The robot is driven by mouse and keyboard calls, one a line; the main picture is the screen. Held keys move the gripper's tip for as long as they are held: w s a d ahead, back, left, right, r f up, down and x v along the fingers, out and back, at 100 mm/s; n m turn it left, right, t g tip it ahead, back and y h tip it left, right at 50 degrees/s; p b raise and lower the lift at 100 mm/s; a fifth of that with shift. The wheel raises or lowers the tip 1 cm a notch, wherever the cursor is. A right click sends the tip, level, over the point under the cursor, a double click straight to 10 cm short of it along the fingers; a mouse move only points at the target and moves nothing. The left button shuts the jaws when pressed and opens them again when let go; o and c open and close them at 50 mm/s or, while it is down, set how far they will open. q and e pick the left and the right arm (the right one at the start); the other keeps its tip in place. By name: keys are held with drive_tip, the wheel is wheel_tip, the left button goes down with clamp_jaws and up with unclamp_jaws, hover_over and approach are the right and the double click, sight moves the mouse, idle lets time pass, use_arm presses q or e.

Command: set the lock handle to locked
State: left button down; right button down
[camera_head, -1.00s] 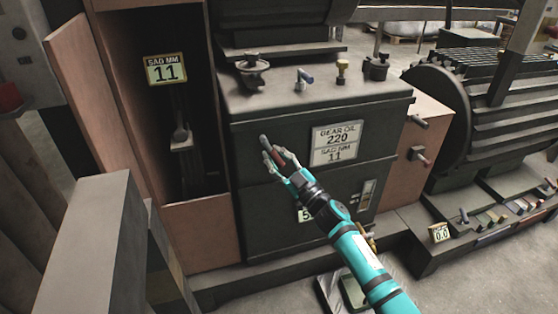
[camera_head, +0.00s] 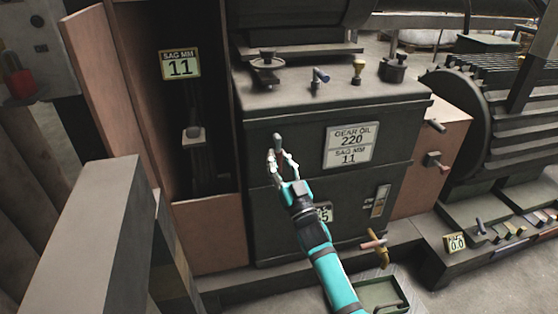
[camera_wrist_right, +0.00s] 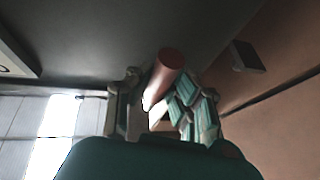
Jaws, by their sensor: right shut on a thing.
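The lock handle (camera_head: 278,142) appears to be the short bar with a dark grey tip and a reddish part at the front of the dark gearbox housing (camera_head: 300,120). In the head view it stands nearly upright. My right gripper (camera_head: 281,158) is shut around it, with its fingers on both sides. In the right wrist view the handle (camera_wrist_right: 164,72) is a reddish-brown cylinder between the fingers (camera_wrist_right: 160,105). The handle's mount is hidden by the gripper. No marking for locked or unlocked is readable near it. My left gripper is not in view.
An open brown-walled recess (camera_head: 205,160) is at the left. A grey post (camera_head: 95,230) stands in the left foreground.

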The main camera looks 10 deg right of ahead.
drive_tip(key=shift+d, duration=0.1)
drive_tip(key=c, duration=1.2)
unclamp_jaws()
drive_tip(key=shift+o, duration=0.2)
drive_tip(key=shift+s, duration=0.1)
drive_tip(key=v, duration=1.2)
